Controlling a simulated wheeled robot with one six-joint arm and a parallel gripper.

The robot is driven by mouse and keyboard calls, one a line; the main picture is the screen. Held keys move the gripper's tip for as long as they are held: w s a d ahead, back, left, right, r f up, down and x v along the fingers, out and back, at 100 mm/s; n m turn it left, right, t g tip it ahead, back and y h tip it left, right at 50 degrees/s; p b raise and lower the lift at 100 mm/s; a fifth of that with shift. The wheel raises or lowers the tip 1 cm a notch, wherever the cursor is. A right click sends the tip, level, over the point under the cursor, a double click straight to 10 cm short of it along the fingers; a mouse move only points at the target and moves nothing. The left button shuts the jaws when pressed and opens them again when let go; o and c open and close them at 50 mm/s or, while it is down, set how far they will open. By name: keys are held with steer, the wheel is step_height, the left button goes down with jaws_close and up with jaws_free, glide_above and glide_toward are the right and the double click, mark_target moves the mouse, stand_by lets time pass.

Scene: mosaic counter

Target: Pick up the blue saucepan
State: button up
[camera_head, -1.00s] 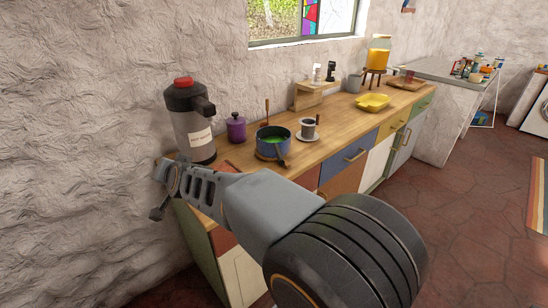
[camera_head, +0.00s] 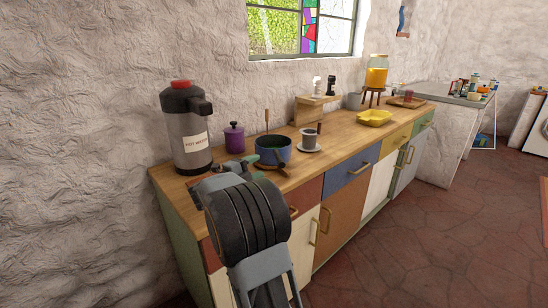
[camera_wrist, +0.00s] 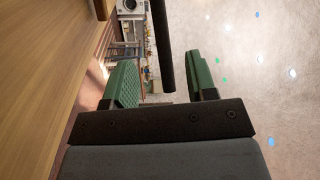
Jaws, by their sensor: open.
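The blue saucepan (camera_head: 273,156) stands on the wooden counter, with green contents and a wooden stick rising from it. My gripper (camera_head: 256,165) is low over the counter, at the near left side of the pan, partly hidden by my wrist. In the wrist view my gripper (camera_wrist: 160,62) is open, its green pads apart. A dark bar (camera_wrist: 164,45), apparently the pan's handle, reaches down between the pads with a gap on both sides. The pan's body is not clearly visible in the wrist view.
On the counter (camera_head: 337,143), a purple canister (camera_head: 234,139) and tall dispenser (camera_head: 186,130) stand left of the pan. A grey cup (camera_head: 308,139) on a saucer stands close right. A wooden riser (camera_head: 312,109) and yellow dish (camera_head: 374,118) are farther along. The wall runs behind.

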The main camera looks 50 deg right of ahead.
mark_target(276, 153)
steer(key=d, duration=0.9)
steer(key=shift+s+d+r, duration=0.15)
steer(key=shift+d+r, duration=0.15)
steer(key=shift+r, duration=0.1)
jaws_close()
stand_by(1.0)
steer(key=shift+r, duration=0.15)
